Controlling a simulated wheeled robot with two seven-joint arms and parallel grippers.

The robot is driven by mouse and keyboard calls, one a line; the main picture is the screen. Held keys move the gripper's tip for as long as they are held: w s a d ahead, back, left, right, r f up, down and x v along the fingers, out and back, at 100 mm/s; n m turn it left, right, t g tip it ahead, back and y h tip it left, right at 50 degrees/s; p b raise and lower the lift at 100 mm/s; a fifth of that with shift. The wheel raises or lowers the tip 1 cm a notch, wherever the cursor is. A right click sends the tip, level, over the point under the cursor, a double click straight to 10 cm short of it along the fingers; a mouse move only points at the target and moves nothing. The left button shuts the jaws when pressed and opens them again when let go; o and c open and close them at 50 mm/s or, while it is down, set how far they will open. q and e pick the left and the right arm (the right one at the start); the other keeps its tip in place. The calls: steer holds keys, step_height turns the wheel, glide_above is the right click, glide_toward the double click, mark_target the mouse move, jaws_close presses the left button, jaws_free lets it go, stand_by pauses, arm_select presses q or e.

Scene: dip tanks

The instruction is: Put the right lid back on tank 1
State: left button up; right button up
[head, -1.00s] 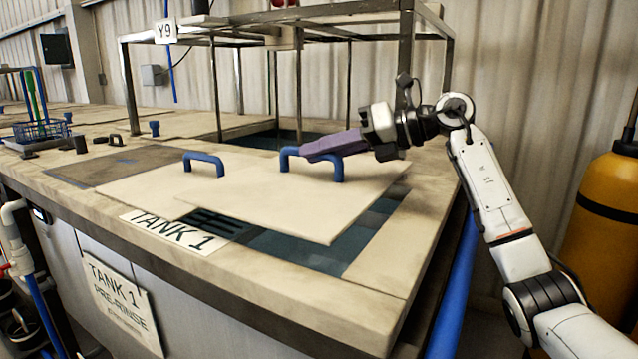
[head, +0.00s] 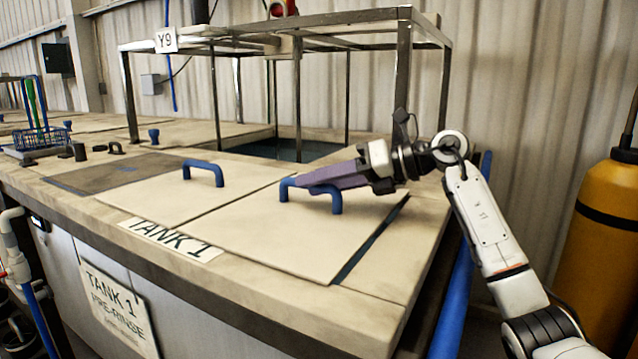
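The right lid (head: 285,235) is a pale flat panel with a blue handle (head: 336,200). It lies over the opening of tank 1 (head: 172,240), next to the left lid (head: 165,197), with a thin dark seam between them. A narrow dark gap (head: 368,243) shows along its right edge. My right gripper (head: 305,184) has purple fingers at the blue handle and appears shut on it. The fingertips partly cover the handle, and whether the lid is fully seated is hard to tell. My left gripper is not in view.
A metal frame (head: 300,45) stands on the deck behind the lids, over another dark opening (head: 285,148). A yellow cylinder (head: 600,230) stands at the right. A blue pipe (head: 452,315) runs along the tank's right side. A blue basket (head: 40,137) sits far left.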

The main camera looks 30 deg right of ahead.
steer(key=shift+d+r, duration=0.1)
steer(key=shift+r, duration=0.1)
steer(key=b+v, duration=0.1)
steer(key=v, duration=1)
steer(key=shift+s+d, duration=0.3)
steer(key=shift+s, duration=0.05)
